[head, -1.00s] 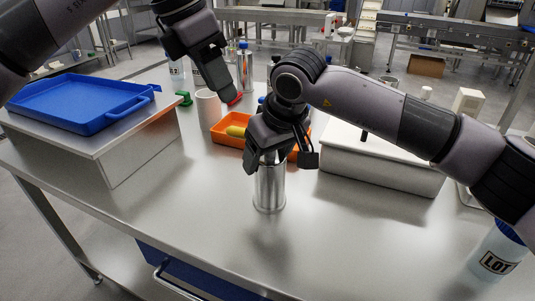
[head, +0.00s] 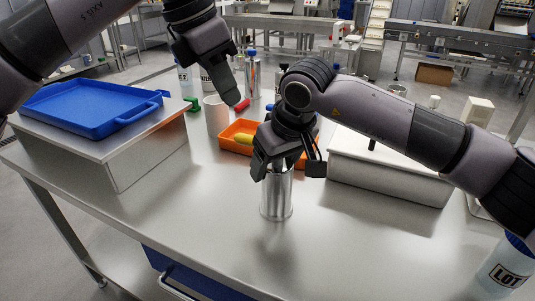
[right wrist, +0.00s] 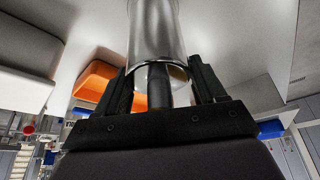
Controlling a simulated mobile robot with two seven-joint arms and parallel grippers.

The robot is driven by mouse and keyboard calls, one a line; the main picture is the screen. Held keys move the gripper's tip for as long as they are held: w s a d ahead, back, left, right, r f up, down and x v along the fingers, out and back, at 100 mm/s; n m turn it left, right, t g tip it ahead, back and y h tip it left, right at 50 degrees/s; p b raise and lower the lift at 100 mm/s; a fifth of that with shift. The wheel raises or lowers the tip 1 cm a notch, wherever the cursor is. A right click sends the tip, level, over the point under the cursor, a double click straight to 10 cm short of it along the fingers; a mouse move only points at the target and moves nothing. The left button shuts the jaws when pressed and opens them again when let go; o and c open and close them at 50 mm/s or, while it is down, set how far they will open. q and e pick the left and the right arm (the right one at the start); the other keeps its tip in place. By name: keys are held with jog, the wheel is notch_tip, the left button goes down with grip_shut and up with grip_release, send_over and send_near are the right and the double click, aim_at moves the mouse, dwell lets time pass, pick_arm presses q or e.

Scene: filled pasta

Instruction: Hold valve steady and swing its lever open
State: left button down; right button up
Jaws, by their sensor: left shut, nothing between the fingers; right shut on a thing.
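A shiny steel cylinder (head: 277,198) stands upright on the table in the head view. My right gripper (head: 276,166) is over its top and shut on it. In the right wrist view the fingers are on either side of the cylinder's open end (right wrist: 157,30), with a dark rod-like part showing inside. A small red piece (head: 243,105) shows farther back, right by the tip of my left gripper (head: 234,100). The left gripper is shut and empty; I cannot tell whether it touches the red piece. I cannot clearly make out which part is the valve body.
An orange tray (head: 230,144) with a yellow item lies behind the cylinder. A white cup (head: 216,117) and a green piece (head: 193,104) are left of it. A blue tray (head: 90,103) sits on a raised steel box. A white-lidded bin (head: 385,177) is at right.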

pick_arm(q)
jog(key=s+r+n+t+y, duration=0.1)
jog(key=s+r+n+t, duration=0.2)
jog(key=s+n, duration=0.4)
jog(key=shift+s+a+n, duration=0.25)
jog(key=shift+s+n, duration=0.05)
jog(key=shift+s, duration=0.3)
send_near(249, 143)
notch_tip(249, 143, down, 3)
jog(key=shift+w+d+f, duration=0.4)
jog(key=shift+w+f, duration=0.25)
jog(key=shift+f, duration=0.05)
jog(key=shift+w+d+f, duration=0.35)
jog(key=shift+w+f, duration=0.3)
jog(key=shift+f, duration=0.05)
